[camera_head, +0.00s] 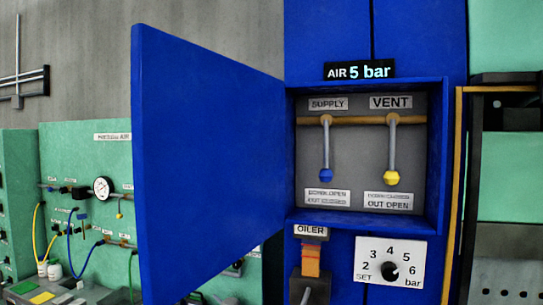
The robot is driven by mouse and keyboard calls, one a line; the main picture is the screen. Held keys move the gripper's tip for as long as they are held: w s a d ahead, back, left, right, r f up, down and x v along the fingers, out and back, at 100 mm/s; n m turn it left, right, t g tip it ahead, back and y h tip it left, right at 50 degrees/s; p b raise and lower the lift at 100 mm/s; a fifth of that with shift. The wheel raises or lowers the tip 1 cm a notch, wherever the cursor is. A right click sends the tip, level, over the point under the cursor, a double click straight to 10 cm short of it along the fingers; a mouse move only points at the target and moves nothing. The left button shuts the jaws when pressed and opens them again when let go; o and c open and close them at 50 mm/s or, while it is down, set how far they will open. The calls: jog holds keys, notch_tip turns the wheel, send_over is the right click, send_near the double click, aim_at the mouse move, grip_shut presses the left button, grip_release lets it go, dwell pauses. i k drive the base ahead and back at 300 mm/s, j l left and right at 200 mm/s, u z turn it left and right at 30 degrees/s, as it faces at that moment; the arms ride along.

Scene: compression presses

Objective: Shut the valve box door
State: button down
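The valve box (437,160) is a blue recessed box in a blue cabinet front. Its door (205,150) is a tall blue panel that stands wide open, swung out to the left from the box's left edge toward me. Inside are a supply lever (326,150) with a blue knob and a vent lever (392,150) with a yellow knob, both hanging straight down from an orange pipe (360,120). My gripper is not in view.
Below the box are an oiler (311,262) and a set dial (390,264). A display (358,70) above reads AIR 5 bar. Behind the door at left is a green panel (80,150) with a gauge (102,187) and hoses. An orange pipe (456,190) runs down at right.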

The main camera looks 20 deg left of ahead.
aim_at(208, 127)
jog(key=j, duration=1.65)
